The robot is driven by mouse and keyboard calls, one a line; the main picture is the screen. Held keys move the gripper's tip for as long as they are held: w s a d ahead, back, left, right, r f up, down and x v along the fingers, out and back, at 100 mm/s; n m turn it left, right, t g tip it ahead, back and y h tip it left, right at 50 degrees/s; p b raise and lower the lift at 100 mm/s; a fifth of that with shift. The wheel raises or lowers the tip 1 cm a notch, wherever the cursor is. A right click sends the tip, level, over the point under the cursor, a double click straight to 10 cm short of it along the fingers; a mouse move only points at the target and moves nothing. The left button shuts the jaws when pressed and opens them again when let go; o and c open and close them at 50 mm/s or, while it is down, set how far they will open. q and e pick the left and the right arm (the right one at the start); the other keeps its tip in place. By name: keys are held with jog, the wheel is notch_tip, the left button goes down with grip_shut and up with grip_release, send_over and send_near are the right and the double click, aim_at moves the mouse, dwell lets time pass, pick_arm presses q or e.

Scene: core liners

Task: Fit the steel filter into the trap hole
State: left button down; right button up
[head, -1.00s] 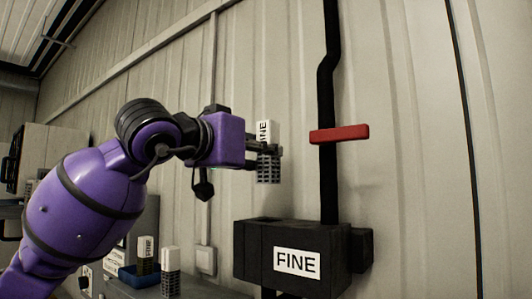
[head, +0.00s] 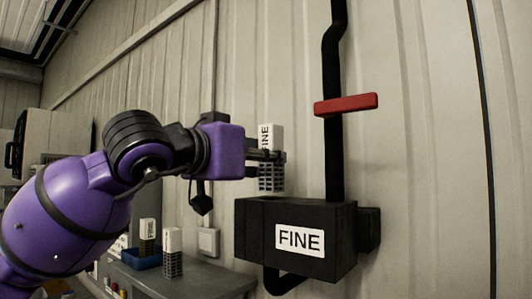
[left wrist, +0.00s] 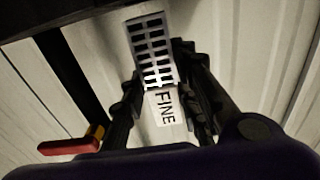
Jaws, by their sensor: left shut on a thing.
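The filter marked FINE (head: 270,138) is upright in my left gripper (head: 268,156), with a white upper part and a grey slotted lower part. In the left wrist view the filter (left wrist: 151,52) sits between the two fingers of the left gripper (left wrist: 165,92). The black trap box (head: 265,245) with a FINE label is on the wall, below and slightly right of the filter. The filter's lower end is a little above the box and apart from it. The hole in the box's top is not clearly visible. My right gripper is not in view.
A black pipe (head: 334,165) with a red handle (head: 346,104) rises behind the box. At lower left, a grey bench (head: 205,278) holds a blue tray (head: 143,260) with a filter (head: 148,235) and another white-topped filter (head: 172,252) beside it. A wall switch (head: 208,241) is near.

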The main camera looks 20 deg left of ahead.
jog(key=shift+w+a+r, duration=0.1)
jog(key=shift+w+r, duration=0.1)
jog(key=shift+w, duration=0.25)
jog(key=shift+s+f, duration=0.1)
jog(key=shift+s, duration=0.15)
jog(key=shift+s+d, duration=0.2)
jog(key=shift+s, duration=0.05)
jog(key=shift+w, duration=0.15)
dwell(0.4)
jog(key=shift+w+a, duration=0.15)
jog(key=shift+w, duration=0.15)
